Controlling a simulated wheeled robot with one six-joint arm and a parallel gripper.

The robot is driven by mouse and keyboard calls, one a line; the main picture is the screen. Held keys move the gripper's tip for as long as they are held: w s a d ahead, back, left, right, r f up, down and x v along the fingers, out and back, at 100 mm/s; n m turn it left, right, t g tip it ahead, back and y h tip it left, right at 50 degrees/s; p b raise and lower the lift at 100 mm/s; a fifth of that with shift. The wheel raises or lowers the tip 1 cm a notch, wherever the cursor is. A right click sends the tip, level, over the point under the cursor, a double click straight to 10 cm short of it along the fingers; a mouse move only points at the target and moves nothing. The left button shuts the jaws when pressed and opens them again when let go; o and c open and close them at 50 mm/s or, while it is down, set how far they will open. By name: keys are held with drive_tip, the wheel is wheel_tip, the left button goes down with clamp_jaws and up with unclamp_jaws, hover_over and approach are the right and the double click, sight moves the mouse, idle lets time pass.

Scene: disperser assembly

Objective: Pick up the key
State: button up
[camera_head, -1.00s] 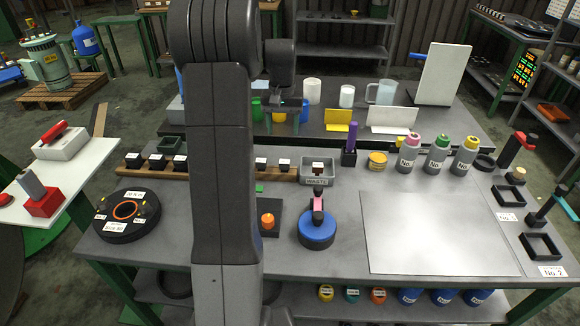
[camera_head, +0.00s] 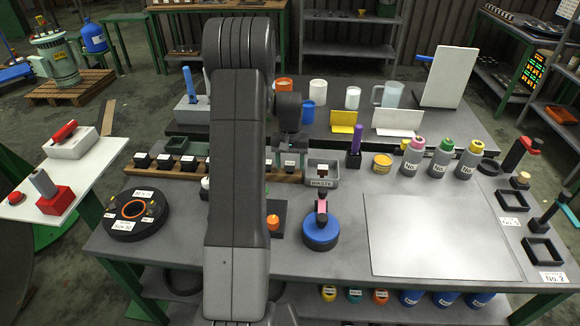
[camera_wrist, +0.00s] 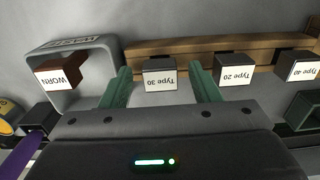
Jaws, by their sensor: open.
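No part is plainly marked as the key. Several small dark blocks with white "Type" labels sit along a wooden rail (camera_wrist: 200,47). In the wrist view one labelled block (camera_wrist: 160,72) lies between the fingertips of my open gripper (camera_wrist: 160,85), with a gap on both sides. To its right are a "Type 20" block (camera_wrist: 237,69) and a "Type 40" block (camera_wrist: 300,65). A brown block labelled "WORN" (camera_wrist: 60,74) is in the grey waste box (camera_wrist: 100,48). In the head view my gripper (camera_head: 290,146) is at the rail's right end, its fingers mostly hidden.
The waste box (camera_head: 322,182) stands close beside the rail's right end. A purple-handled tool (camera_head: 356,140) stands to its right, and a blue round part (camera_head: 320,233) in front. A bare pale mat (camera_head: 440,235) fills the right of the table.

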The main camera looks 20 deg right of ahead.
drive_tip(key=shift+f, duration=0.35)
drive_tip(key=c, duration=1.2)
drive_tip(key=shift+r, duration=0.15)
